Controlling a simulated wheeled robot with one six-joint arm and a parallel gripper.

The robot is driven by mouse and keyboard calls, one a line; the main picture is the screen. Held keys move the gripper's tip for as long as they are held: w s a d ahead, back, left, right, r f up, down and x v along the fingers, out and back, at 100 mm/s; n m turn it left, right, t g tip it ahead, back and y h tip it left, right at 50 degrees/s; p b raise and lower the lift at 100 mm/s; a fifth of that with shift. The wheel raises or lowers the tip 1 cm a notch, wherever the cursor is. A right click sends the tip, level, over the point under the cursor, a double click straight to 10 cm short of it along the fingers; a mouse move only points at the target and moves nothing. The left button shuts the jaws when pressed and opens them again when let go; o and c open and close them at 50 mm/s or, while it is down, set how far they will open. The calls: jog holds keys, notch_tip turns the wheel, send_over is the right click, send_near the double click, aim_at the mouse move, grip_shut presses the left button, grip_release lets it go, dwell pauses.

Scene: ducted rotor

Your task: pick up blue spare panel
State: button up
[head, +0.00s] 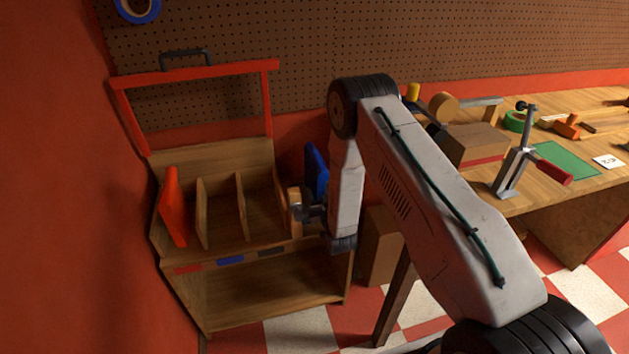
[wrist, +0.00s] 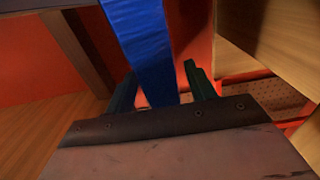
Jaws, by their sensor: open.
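The blue spare panel (head: 316,172) stands upright near the right end of the wooden rack, partly hidden behind my arm in the head view. In the wrist view the blue panel (wrist: 143,45) runs down from the top edge to between my gripper's two dark green fingers. My gripper (wrist: 160,88) is open, with one finger on each side of the panel. A gap shows on the right; I cannot tell whether the left finger touches it.
The wooden rack (head: 270,284) has upright dividers, and a red panel (head: 173,206) stands in its left slot. A red frame (head: 195,72) rises above it. A workbench (head: 520,205) with a clamp (head: 518,160) and tools stands at the right.

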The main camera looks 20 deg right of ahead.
jog(key=shift+w, duration=0.55)
jog(key=shift+a, duration=0.1)
grip_shut()
jog(key=shift+r, duration=0.1)
